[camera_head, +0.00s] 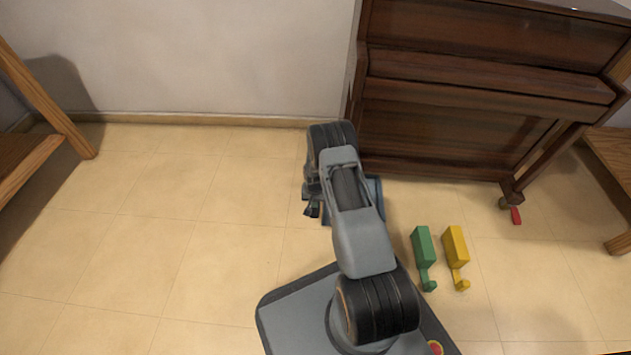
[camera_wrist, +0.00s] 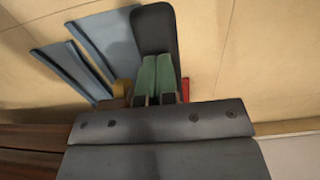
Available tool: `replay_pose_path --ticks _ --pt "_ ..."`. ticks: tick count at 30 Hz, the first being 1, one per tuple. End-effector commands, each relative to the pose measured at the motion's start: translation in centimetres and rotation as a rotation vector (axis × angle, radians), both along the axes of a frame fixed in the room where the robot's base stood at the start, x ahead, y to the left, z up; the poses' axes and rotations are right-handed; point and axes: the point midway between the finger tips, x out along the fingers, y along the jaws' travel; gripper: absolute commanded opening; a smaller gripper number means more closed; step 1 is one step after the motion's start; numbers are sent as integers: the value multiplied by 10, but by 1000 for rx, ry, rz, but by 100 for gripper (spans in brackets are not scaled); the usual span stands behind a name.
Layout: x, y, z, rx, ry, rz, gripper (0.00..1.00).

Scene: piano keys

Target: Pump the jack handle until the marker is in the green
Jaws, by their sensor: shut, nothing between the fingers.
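A blue piece (camera_head: 376,196), which looks like part of the jack, stands on the floor in front of the piano, mostly hidden behind my arm. My gripper (camera_head: 312,209) hangs low beside its left edge, shut and empty. In the wrist view my gripper (camera_wrist: 160,98) is at the lower middle. A black rounded plate (camera_wrist: 152,28) with a green part (camera_wrist: 158,75) is just beyond the fingertips. I cannot tell handle from marker, or whether I touch either.
The brown piano (camera_head: 455,100) stands at the back right. A green block (camera_head: 423,247) and a yellow block (camera_head: 456,246) lie on the floor right of my arm. A red piece (camera_head: 515,215) is by the piano's leg. Wooden furniture (camera_head: 50,110) stands left; the left floor is clear.

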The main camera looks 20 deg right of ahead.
Motion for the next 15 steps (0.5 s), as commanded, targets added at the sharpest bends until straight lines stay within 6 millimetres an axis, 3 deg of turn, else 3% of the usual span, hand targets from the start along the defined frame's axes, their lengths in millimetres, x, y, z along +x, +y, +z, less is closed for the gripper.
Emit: replay_pose_path --ticks 7,15 --pt "-1 0 22 0 2 0 0" --pt "-1 0 76 1 2 0 0"
